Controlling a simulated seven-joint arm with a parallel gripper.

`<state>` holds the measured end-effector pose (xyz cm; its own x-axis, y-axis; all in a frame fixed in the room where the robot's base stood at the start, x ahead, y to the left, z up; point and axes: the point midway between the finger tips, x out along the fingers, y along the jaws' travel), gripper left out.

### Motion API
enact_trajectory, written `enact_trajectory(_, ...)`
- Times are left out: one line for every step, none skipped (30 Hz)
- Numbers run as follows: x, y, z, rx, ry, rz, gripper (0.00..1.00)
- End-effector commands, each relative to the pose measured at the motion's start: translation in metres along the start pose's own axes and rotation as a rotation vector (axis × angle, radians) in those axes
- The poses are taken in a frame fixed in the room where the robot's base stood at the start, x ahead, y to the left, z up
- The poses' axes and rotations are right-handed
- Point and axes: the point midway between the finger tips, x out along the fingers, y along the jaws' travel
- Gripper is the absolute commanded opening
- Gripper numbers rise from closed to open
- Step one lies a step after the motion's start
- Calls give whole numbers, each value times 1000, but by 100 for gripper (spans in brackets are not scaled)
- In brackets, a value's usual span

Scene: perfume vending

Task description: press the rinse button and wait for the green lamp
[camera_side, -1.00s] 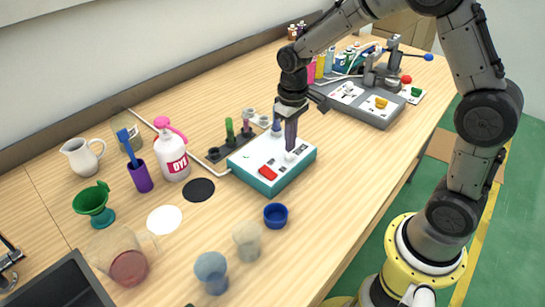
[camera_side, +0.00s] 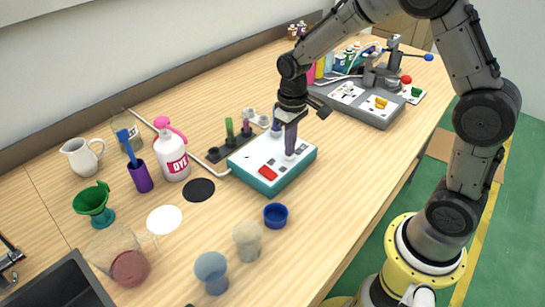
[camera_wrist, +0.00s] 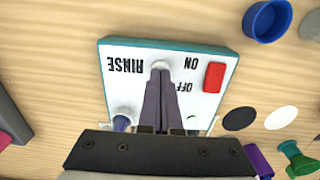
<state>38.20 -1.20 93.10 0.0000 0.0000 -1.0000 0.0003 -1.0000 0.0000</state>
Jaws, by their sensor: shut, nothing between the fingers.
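The white and teal box (camera_side: 252,160) stands on the bench, with a red rocker switch (camera_side: 268,172) on its top. In the wrist view the box (camera_wrist: 125,78) carries the words RINSE, ON and OFF, and the red switch (camera_wrist: 214,77) is by ON. My gripper (camera_side: 290,153) is shut and empty, pointing down onto the box. In the wrist view its fingertips (camera_wrist: 159,72) are at the pale round rinse button (camera_wrist: 160,65), mostly covering it; I cannot tell how far it is pressed. A small green mark (camera_wrist: 192,119) shows on the panel; whether it is a lit lamp is unclear.
A blue cup (camera_side: 275,215) stands just in front of the box. A rack with coloured tubes (camera_side: 230,140) is behind it, and a white bottle with a pink pump (camera_side: 172,157) is to the left. A grey machine (camera_side: 365,103) stands at the right.

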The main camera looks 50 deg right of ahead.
Motion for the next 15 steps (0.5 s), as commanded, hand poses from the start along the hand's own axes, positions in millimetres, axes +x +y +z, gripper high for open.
enact_trajectory(2,0,0,0,-1,0,0)
enact_trajectory(3,0,0,0,-2,0,0)
enact_trajectory(4,0,0,0,-2,0,0)
enact_trajectory(4,0,0,0,-2,0,0)
enact_trajectory(5,0,0,0,-2,0,0)
enact_trajectory(6,0,0,0,-1,0,0)
enact_trajectory(6,0,0,0,0,0,0)
enact_trajectory(6,0,0,0,0,0,0)
enact_trajectory(6,0,0,0,0,0,0)
enact_trajectory(6,0,0,0,0,0,0)
enact_trajectory(6,0,0,0,-1,0,0)
enact_trajectory(6,0,0,0,-1,0,0)
enact_trajectory(6,0,0,0,-1,0,0)
enact_trajectory(6,0,0,0,-1,0,0)
enact_trajectory(6,0,0,0,-1,0,0)
